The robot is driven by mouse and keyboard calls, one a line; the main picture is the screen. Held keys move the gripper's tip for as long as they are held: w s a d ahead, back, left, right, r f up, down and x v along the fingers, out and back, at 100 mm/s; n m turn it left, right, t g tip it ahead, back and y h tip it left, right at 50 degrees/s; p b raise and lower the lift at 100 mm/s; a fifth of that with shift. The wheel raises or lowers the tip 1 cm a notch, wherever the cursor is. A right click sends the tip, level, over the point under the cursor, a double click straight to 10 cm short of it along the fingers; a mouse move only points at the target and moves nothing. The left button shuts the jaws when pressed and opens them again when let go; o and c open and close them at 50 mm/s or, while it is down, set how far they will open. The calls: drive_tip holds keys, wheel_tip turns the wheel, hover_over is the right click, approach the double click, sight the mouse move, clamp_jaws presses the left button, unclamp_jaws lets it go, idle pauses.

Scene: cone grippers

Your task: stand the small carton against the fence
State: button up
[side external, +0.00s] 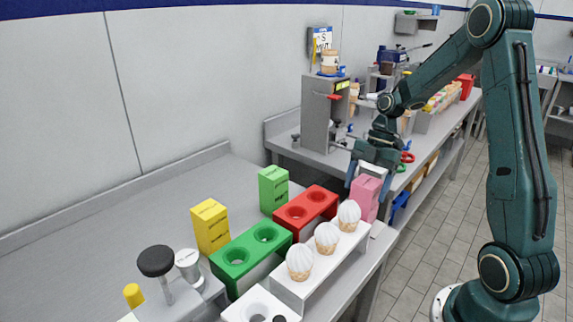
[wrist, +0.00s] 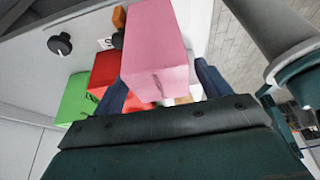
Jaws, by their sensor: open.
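A pink carton (side external: 366,198) stands upright at the right end of the white cone rack, near the table's right edge. In the wrist view the pink carton (wrist: 158,45) fills the space ahead of my gripper. My gripper (side external: 370,178) is over it, open, with one finger on each side; I cannot tell if either finger touches it. A yellow carton (side external: 210,226) and a green carton (side external: 273,188) stand upright behind the holders. A low raised ledge (side external: 130,187) runs along the wall; I cannot tell if it is the fence.
A green two-hole block (side external: 251,252), a red two-hole block (side external: 305,212) and a white rack (side external: 316,273) with white-topped cones crowd the front. A black-knobbed tool (side external: 156,262) stands front left. The table (side external: 120,235) is clear toward the wall.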

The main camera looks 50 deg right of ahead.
drive_tip(key=v, duration=1.1)
drive_tip(key=shift+a, duration=0.1)
idle(0.4)
drive_tip(key=s+a+r+m+t+h, duration=0.1)
drive_tip(key=s+a+r+m, duration=0.2)
drive_tip(key=a, duration=0.4)
drive_tip(key=s+a+r+m+t+h, duration=0.1)
drive_tip(key=a+r+m+h, duration=0.15)
drive_tip(key=a+m, duration=0.35)
drive_tip(key=s+a+m+t+h, duration=0.1)
drive_tip(key=s+a+m+t, duration=0.2)
drive_tip(key=s+a+m, duration=0.3)
drive_tip(key=shift+s+a+f+m+t, duration=0.15)
drive_tip(key=shift+s+a+m+t, duration=0.2)
drive_tip(key=shift+s+m, duration=1.7)
drive_tip(key=shift+s+n, duration=0.55)
